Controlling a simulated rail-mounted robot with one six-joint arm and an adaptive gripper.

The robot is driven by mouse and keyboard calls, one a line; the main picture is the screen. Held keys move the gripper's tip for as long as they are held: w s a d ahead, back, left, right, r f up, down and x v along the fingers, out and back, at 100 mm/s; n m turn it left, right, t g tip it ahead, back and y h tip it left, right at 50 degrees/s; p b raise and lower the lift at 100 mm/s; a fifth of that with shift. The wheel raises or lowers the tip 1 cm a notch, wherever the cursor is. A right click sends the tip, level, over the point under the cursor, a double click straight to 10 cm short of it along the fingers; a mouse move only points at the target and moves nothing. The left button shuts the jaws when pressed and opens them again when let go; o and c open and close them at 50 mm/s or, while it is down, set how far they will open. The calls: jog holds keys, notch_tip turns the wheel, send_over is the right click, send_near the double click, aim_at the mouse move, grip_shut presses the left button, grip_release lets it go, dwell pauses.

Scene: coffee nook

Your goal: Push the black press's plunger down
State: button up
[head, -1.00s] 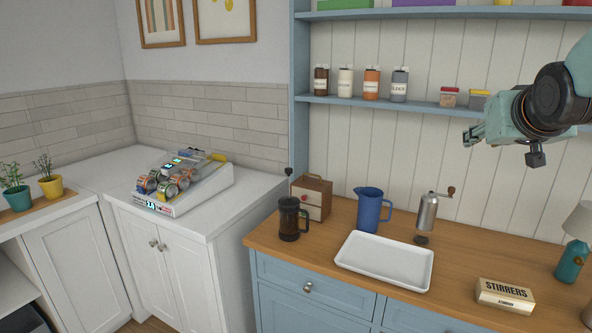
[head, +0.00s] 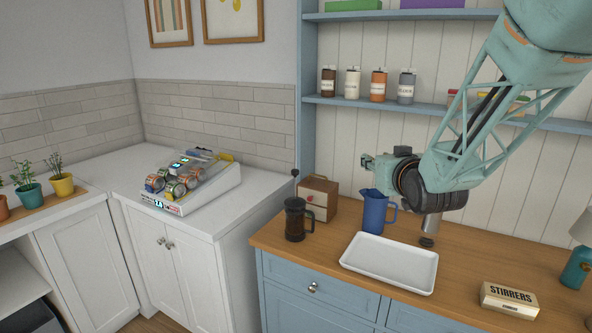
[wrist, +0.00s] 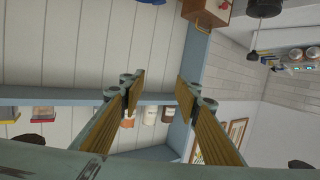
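The black press (head: 296,220) stands upright at the left end of the wooden counter, with its handle to the right. Its plunger knob (head: 295,173) sits well above the lid, so the plunger is raised. My gripper (head: 367,162) is in the air to the right of the knob and slightly higher in the picture, above the blue pitcher, and apart from the press. In the wrist view my gripper (wrist: 160,93) has its two fingers spread with nothing between them. A dark round part at the top right of the wrist view (wrist: 264,7) seems to belong to the press.
A wooden box (head: 318,197) stands just behind the press. The blue pitcher (head: 374,213) and white tray (head: 390,262) are to its right. The grinder (head: 428,232) is partly hidden by my arm. Shelves with jars (head: 378,85) line the wall behind.

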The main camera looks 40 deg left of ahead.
jog(key=s+a+f+n+y, duration=0.1)
jog(key=s+a+f, duration=0.2)
jog(key=a, duration=0.2)
jog(key=s+a+f+y, duration=0.2)
jog(key=s+a+f, duration=0.1)
jog(key=s+a, duration=0.15)
jog(key=n+g+y+p, duration=0.1)
send_near(295, 170)
jog(key=v, duration=0.3)
jog(key=shift+d+f, duration=0.15)
jog(key=shift+d, duration=0.25)
jog(key=shift+a, duration=0.1)
jog(key=shift+x, duration=6.8)
jog(key=shift+s+a, duration=0.1)
jog(key=shift+s, duration=0.05)
jog(key=shift+c, duration=0.9)
grip_shut()
